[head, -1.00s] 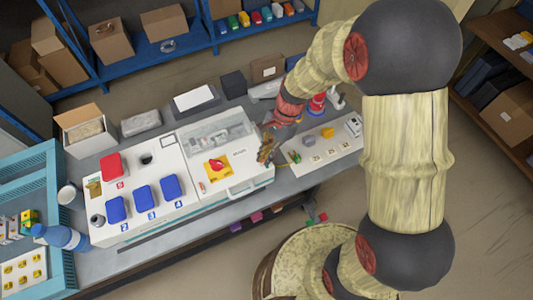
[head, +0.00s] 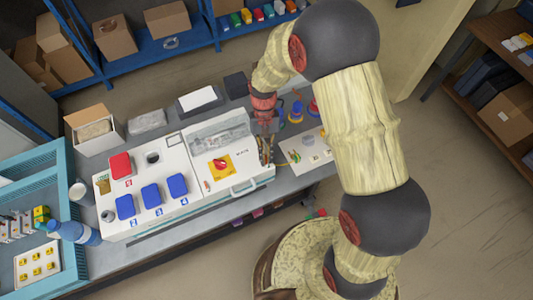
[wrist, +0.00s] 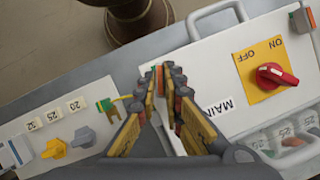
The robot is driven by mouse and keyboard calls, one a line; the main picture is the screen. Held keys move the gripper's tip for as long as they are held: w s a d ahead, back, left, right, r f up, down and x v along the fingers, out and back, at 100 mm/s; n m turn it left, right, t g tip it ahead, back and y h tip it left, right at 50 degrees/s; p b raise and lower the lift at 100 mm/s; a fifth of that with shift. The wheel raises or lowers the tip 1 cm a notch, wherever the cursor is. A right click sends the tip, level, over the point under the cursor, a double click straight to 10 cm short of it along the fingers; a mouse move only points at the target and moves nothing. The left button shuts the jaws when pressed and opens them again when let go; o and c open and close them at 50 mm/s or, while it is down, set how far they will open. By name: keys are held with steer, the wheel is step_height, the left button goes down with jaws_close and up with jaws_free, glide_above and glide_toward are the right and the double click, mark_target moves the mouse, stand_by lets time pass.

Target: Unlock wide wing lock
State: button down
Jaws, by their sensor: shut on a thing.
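The white box with the ON/OFF panel (head: 205,186) stands on the grey bench; it also shows in the wrist view (wrist: 205,60). My gripper (head: 266,162) is at the right edge of this box, pointing down. In the wrist view my gripper (wrist: 166,72) has its fingertips close together beside the MAIN label. They are shut on a small red-orange part, seemingly the wing lock (wrist: 167,84), which is mostly hidden by the fingers. Its wing angle cannot be made out. A red rotary switch (wrist: 272,75) on a yellow plate sits apart on the lid.
A white panel with yellow and grey knobs (wrist: 60,135) lies close beside the box. The box has a grey handle (head: 243,187) at its front. Blue and red covered sockets (head: 150,195) are to the left, beside a teal crate (head: 62,160).

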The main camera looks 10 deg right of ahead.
steer(key=shift+a+n+h+p, duration=0.1)
steer(key=shift+n+h+p, duration=0.55)
steer(key=shift+n, duration=1.35)
steer(key=c, duration=2)
jaws_free()
steer(key=shift+c, duration=0.2)
steer(key=shift+o, duration=0.6)
steer(key=v, duration=1.2)
steer(key=shift+a, duration=0.25)
